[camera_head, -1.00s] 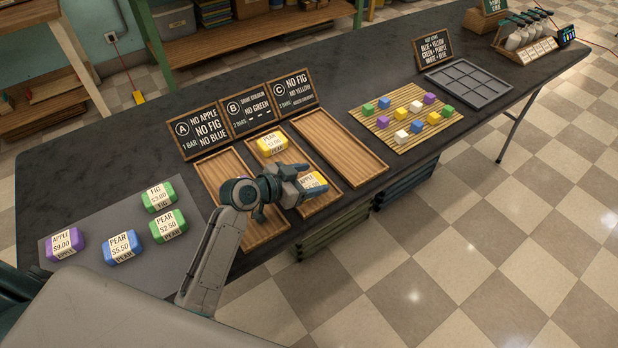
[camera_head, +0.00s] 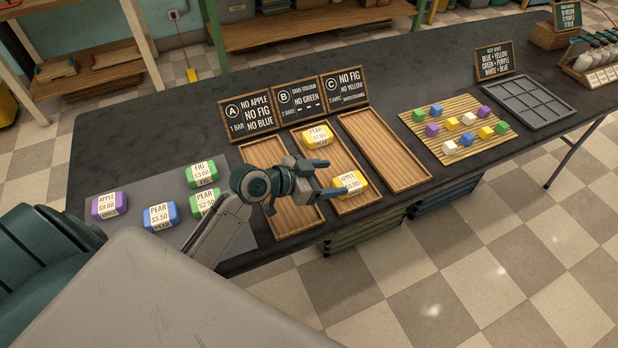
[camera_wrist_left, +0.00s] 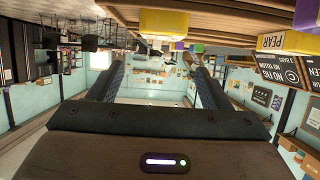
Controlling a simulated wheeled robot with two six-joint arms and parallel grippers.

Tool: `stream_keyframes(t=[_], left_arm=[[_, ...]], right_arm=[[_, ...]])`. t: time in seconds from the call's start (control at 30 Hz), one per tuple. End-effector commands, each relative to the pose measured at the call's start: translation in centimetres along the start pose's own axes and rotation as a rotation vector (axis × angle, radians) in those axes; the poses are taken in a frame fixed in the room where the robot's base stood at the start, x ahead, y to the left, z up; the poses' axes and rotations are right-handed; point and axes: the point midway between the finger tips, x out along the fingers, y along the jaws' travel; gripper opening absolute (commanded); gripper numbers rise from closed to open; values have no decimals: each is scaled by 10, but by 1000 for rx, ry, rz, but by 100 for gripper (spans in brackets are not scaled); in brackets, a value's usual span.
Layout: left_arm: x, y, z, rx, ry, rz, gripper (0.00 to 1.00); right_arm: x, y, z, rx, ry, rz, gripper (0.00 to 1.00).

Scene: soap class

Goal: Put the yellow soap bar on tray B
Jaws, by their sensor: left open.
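A yellow apple soap bar (camera_head: 350,184) lies on the front part of tray B (camera_head: 343,208). A yellow pear soap bar (camera_head: 317,136) lies at the back of the same tray. My left gripper (camera_head: 333,178) is open and empty, just left of the apple bar, its fingers pointing towards it. In the left wrist view, which is upside down, a yellow bar (camera_wrist_left: 178,22) is at the top, beyond the open fingers (camera_wrist_left: 158,82). The pear bar (camera_wrist_left: 297,42) is at the right edge there. My right gripper is not in view.
Tray A (camera_head: 262,152) and tray C (camera_head: 400,165) show no bars. Purple (camera_head: 109,205), blue (camera_head: 161,216) and green (camera_head: 202,174) bars lie on a grey mat (camera_head: 150,180). Rule signs (camera_head: 296,100) stand behind the trays. A cube-covered slatted mat (camera_head: 470,155) is right.

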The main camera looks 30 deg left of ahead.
Motion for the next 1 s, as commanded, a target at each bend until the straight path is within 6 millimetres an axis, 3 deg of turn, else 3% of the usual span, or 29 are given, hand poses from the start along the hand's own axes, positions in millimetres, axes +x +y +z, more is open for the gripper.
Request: stream_keyframes(t=[0.2,0.4,1.0], left_arm=[[-33,-1,1,6,-4,-1,72],[-49,0,-1,4,0,-1,72],[-54,5,6,-4,-24,-2,72]], right_arm=[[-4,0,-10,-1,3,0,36],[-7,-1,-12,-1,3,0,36],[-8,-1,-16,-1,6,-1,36]])
